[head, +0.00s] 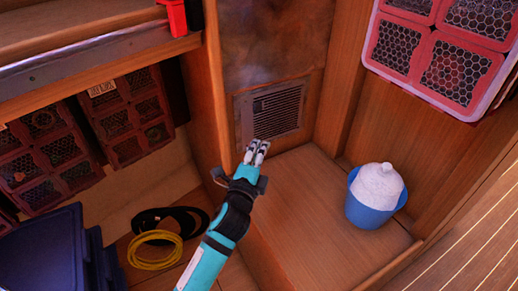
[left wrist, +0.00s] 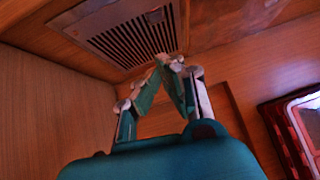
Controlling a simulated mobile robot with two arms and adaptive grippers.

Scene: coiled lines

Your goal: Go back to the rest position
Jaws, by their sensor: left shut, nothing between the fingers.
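My left gripper (head: 257,151) is shut and empty in the head view, in front of the wooden panel below a metal vent grille (head: 278,108). Its teal arm comes up from the bottom of the picture. In the left wrist view the left gripper (left wrist: 168,62) shows its fingertips together with nothing between them, and the vent grille (left wrist: 130,35) is behind and above them. My right gripper is in neither view.
A blue bucket (head: 366,212) with a white lumpy top stands on the wooden bench (head: 310,225) at right. A yellow coil (head: 153,250) and a black coil (head: 190,218) lie at lower left beside a dark blue bin (head: 50,250). A red crate (head: 440,60) is at upper right.

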